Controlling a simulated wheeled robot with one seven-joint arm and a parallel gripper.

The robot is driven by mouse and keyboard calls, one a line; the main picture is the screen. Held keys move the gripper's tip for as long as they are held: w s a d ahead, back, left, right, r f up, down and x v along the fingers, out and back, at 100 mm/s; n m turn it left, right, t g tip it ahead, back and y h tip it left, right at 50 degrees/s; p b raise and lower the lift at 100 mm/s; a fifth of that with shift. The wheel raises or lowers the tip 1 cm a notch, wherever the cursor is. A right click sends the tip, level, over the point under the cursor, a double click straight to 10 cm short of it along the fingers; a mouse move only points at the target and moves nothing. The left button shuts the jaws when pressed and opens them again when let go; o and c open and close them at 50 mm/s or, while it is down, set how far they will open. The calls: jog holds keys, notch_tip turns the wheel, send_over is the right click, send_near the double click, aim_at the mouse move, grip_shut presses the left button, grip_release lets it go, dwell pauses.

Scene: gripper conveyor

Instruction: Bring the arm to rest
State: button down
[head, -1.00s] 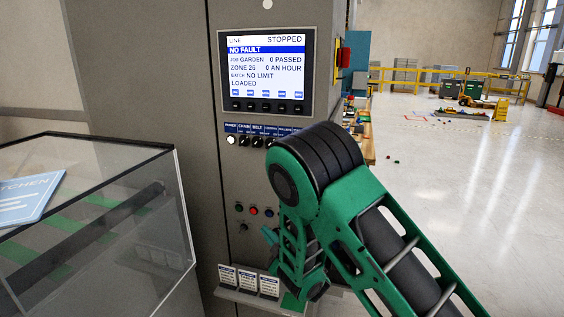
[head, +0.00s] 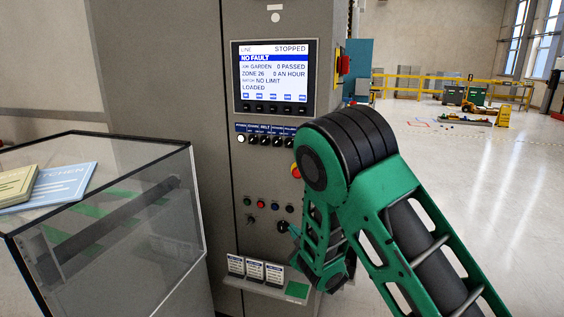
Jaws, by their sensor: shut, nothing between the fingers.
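My green and black arm rises from the lower right in the head view and bends at a large black elbow joint. Its forearm hangs down in front of the control cabinet (head: 180,90).
The cabinet screen (head: 274,75) reads STOPPED and NO FAULT. A small shelf with cards (head: 262,284) juts out below the buttons. A glass-sided case (head: 198,205) with signs on top stands at left. Open floor (head: 470,190) lies at right.

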jog(key=s+d+r+m+g+h, duration=0.2)
jog(key=d+m+h, duration=0.2)
jog(key=d, duration=0.9)
jog(key=s+d+r+m+g+h, duration=0.25)
jog(key=d+m+h, duration=0.2)
jog(key=d, duration=0.85)
jog(key=s+d+r+m+g, duration=0.2)
jog(key=s+d+m+g, duration=0.3)
jog(key=s+d, duration=0.75)
jog(key=s+r+m+g+y, duration=0.2)
jog(key=s+g, duration=0.1)
jog(key=s, duration=1.3)
jog(key=s+a+r+m+g+y, duration=0.1)
jog(key=s+r+m+g, duration=0.1)
jog(key=s, duration=1.3)
jog(key=shift+s+a+m+g+y, duration=0.35)
jog(key=shift+s+m+g, duration=0.1)
jog(key=shift+m, duration=0.3)
jog(key=shift+w+f, duration=0.2)
jog(key=shift+w, duration=0.45)
